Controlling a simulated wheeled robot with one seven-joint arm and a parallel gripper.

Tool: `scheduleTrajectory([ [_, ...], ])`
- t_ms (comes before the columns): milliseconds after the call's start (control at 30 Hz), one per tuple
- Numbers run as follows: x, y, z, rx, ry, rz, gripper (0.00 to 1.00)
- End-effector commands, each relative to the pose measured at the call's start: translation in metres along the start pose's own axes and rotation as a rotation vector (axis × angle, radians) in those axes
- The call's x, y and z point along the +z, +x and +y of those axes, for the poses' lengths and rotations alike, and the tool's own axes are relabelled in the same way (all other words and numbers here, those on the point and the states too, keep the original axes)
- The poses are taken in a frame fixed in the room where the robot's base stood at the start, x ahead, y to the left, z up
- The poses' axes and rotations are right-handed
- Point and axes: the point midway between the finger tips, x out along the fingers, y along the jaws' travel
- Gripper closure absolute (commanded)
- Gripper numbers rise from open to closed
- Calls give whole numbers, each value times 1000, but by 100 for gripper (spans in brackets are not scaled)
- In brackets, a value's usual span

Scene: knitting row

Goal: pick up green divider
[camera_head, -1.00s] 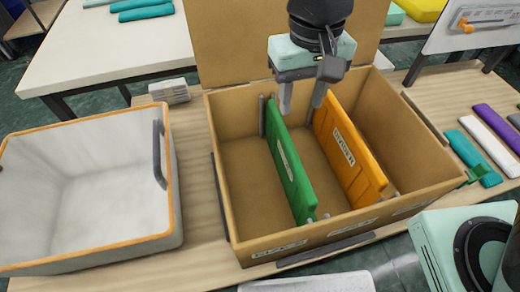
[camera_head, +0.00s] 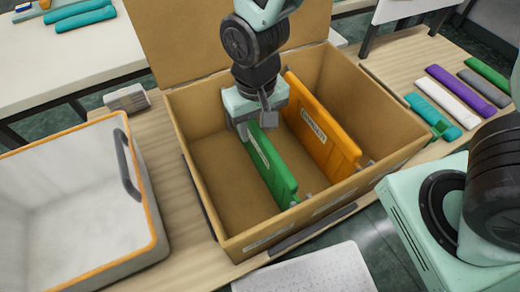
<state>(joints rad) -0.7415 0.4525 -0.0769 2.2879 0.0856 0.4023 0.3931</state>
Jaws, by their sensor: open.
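The green divider (camera_head: 271,168) stands upright in the cardboard box (camera_head: 205,152), running from back to front, left of the orange divider (camera_head: 322,132). It has a white label on its left face. My gripper (camera_head: 254,130) is open, pointing down over the back end of the green divider. One finger shows left of the divider's top edge and the other to its right. I cannot tell whether either finger touches it. The gripper hides the divider's back end.
A white bin with an orange rim (camera_head: 148,205) stands left of the box. A small grey device (camera_head: 127,98) sits behind it. The box's raised back flap (camera_head: 190,40) is behind my arm.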

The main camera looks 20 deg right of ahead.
Motion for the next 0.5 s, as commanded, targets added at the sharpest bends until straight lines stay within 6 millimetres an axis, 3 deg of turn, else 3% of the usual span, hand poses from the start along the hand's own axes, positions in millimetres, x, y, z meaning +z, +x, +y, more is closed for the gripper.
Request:
scheduleTrajectory([
  [300,2,43,8,2,1,-4,56],
  [500,2,50,7,1,1,-1,56],
])
